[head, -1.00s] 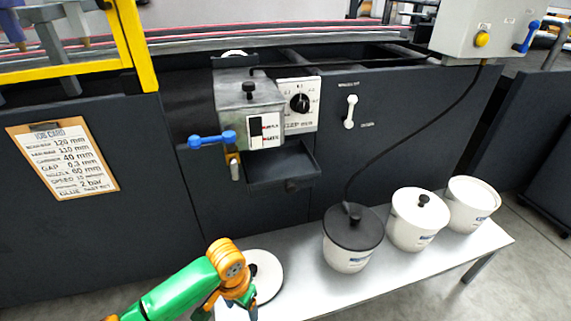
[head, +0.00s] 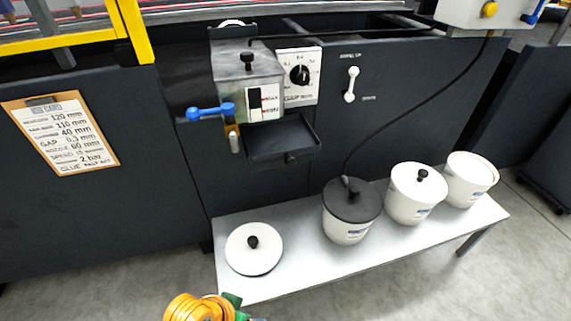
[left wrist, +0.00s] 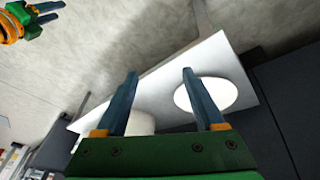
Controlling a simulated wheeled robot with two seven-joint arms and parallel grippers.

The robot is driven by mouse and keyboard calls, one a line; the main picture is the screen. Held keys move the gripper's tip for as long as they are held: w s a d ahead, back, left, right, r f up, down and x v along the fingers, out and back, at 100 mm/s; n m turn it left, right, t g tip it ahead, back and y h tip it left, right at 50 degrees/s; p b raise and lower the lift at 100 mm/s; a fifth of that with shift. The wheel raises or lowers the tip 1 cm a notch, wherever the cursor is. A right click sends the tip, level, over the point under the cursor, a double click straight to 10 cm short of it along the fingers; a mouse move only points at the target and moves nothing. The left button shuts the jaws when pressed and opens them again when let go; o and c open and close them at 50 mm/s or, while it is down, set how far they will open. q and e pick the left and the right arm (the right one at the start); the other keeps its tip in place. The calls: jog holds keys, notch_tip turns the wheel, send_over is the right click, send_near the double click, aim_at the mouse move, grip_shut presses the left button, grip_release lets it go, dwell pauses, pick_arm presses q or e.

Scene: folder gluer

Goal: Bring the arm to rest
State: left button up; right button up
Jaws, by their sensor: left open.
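My left arm shows at the bottom edge of the head view, with its orange joint and a bit of green; its fingers are cut off there. In the left wrist view my left gripper (left wrist: 160,75) is open, its two blue-grey fingers wide apart with nothing held. Beyond the fingers lie the white bench (left wrist: 233,62) and a round white lid (left wrist: 222,92). My right gripper (left wrist: 45,14) is at the top left of the left wrist view, over bare floor, its two fingers apart and empty.
The bench (head: 300,275) holds a white lid (head: 240,262) with a black knob, a dark-lidded pot (head: 347,228) and two white pots (head: 408,208) (head: 468,190). Behind stands the dark machine with a metal glue box (head: 240,78), blue-handled valve (head: 210,112) and tray (head: 282,145).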

pick_arm(q)
jog(key=s+a+n+y, duration=0.25)
jog(key=s+a, duration=0.25)
jog(key=a, duration=0.4)
notch_tip(320, 180, down, 13)
jog(key=s+a+f, duration=0.4)
jog(key=s+f, duration=0.4)
jog(key=f, duration=0.4)
jog(key=s+d+r+g+p, duration=0.1)
jog(key=s+r+p, duration=0.2)
jog(key=r+p, duration=1)
jog(key=s+d+r+p, duration=0.1)
jog(key=s+r+p, duration=0.2)
jog(key=r+p, duration=1.1)
jog(key=shift+d+r+m+g+p, duration=0.2)
jog(key=shift+d+m+g+p, duration=0.2)
jog(key=shift+p, duration=0.3)
pick_arm(e)
jog(key=s+a+r, duration=0.1)
jog(key=s+r, duration=0.1)
jog(key=r, duration=1.1)
jog(key=s+a+r+g, duration=0.1)
jog(key=s+r, duration=0.2)
jog(key=r, duration=1.1)
jog(key=shift+a+r, duration=0.15)
jog(key=shift+a, duration=0.15)
pick_arm(q)
jog(key=shift+w, duration=0.1)
pick_arm(e)
jog(key=shift+s, duration=0.15)
